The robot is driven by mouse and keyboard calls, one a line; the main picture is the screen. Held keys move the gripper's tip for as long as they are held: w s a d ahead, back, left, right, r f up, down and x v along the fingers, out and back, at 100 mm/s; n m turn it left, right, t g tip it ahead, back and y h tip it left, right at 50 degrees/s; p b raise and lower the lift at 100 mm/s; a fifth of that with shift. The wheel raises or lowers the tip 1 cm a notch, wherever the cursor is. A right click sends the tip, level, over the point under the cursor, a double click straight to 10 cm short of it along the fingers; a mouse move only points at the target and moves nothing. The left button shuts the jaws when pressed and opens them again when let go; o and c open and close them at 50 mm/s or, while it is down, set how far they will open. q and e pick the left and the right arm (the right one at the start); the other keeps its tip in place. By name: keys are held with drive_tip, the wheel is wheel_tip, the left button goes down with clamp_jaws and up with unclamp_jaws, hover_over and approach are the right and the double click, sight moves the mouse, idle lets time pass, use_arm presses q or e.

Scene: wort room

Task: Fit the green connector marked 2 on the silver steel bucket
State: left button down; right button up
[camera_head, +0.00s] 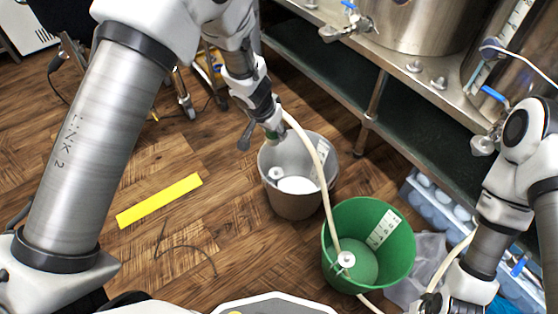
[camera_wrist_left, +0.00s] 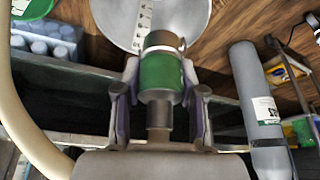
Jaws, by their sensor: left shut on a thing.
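The silver steel bucket (camera_head: 291,203) stands on the floor in the middle of the head view, with a white fitting (camera_head: 276,174) inside. My left gripper (camera_head: 268,130) is above its upper left rim. In the left wrist view it is shut on the green connector (camera_wrist_left: 161,76), which has a dark collar and silver parts. The mark on the connector cannot be read. The bucket's pale inside (camera_wrist_left: 192,14) shows beyond the connector, and I cannot tell whether they touch. My right gripper (camera_head: 438,306) is partly cut off at the bottom right, so its jaws are unclear.
A cream hose (camera_head: 323,165) runs from near my left gripper past the green bucket (camera_head: 398,215), which has a white fitting inside. A steel rack with vessels (camera_head: 410,25) stands behind. A blue bottle crate (camera_head: 437,205) is at right. Floor around the yellow strip (camera_head: 160,201) is mostly clear.

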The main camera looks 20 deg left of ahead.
use_arm(q)
wheel_tip(320, 180, down, 9)
drive_tip(key=w+m+b, duration=0.1)
drive_tip(key=w+b, duration=0.1)
drive_tip(key=b, duration=0.7)
hover_over(278, 171)
drive_tip(key=shift+h, duration=0.3)
drive_tip(key=f, duration=0.4)
drive_tip(key=shift+w+a+f, duration=0.1)
drive_tip(key=shift+w+f, duration=0.25)
drive_tip(key=shift+f+b, duration=0.3)
drive_tip(key=shift+f, duration=0.4)
use_arm(e)
wheel_tip(278, 171, down, 12)
use_arm(q)
drive_tip(key=shift+p, duration=0.45)
use_arm(e)
drive_tip(key=shift+r, duration=0.5)
use_arm(q)
drive_tip(key=shift+f+b, duration=0.95)
drive_tip(key=shift+f, duration=0.35)
use_arm(e)
drive_tip(key=shift+f, duration=1)
use_arm(q)
drive_tip(key=c, duration=0.6)
unclamp_jaws()
